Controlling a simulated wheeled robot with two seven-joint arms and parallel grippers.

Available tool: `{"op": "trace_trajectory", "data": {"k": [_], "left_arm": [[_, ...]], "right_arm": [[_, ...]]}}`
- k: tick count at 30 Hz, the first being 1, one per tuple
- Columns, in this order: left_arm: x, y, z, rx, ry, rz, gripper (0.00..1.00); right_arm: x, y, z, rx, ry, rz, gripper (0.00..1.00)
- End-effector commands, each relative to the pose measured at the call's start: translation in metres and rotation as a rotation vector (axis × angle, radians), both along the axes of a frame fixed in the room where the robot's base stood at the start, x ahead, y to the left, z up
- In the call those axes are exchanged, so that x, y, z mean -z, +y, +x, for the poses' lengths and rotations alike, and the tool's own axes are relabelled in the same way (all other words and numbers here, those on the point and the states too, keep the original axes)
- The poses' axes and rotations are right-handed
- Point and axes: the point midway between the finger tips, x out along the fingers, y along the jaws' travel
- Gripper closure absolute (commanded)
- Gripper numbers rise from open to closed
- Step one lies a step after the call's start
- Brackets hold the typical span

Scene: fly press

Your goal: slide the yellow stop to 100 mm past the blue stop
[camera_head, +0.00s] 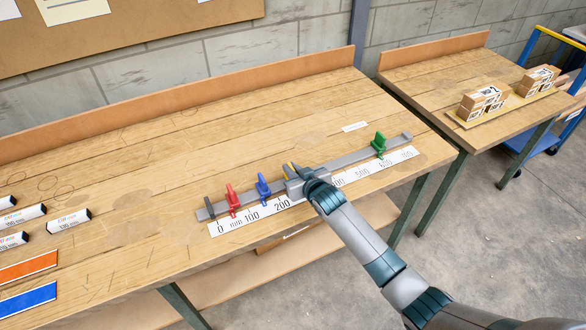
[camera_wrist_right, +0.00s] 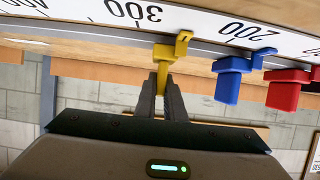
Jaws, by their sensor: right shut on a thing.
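The yellow stop (camera_head: 291,170) sits on the grey rail (camera_head: 340,164), mostly hidden by my right gripper (camera_head: 306,182) in the head view. In the right wrist view, the yellow stop (camera_wrist_right: 167,52) stands between my right gripper's fingertips (camera_wrist_right: 166,84), which are shut on it. Its pointer lies between the 200 and 300 marks. The blue stop (camera_head: 263,187) is on the 200 side of it, apart from it; it also shows in the right wrist view (camera_wrist_right: 231,80). The white scale (camera_head: 348,178) runs along the rail. I cannot read exact positions. My left gripper is not in view.
The red stop (camera_head: 232,200) stands beyond the blue one towards zero. The green stop (camera_head: 379,144) is near the rail's high end. The rail between yellow and green looks clear. Labelled blocks (camera_head: 69,220) lie at the left of the bench, far from the rail.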

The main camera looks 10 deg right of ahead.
Motion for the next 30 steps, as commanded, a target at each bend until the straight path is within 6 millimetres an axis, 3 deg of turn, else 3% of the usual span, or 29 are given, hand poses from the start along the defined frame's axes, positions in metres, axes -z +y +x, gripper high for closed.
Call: {"op": "trace_trajectory", "data": {"k": [1, 3, 17, 30], "left_arm": [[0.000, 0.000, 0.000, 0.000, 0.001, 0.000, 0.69], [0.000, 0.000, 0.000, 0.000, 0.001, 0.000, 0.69], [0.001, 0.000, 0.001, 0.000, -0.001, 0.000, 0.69], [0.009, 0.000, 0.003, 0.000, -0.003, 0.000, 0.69]], "right_arm": [[0.000, 0.000, 0.000, 0.000, 0.000, 0.000, 0.84], [0.000, 0.000, 0.000, 0.000, 0.000, 0.000, 0.72], [-0.001, -0.002, -0.003, 0.000, 0.000, 0.000, 0.72], [-0.016, -0.014, -0.043, 0.000, -0.001, 0.000, 0.72]]}}
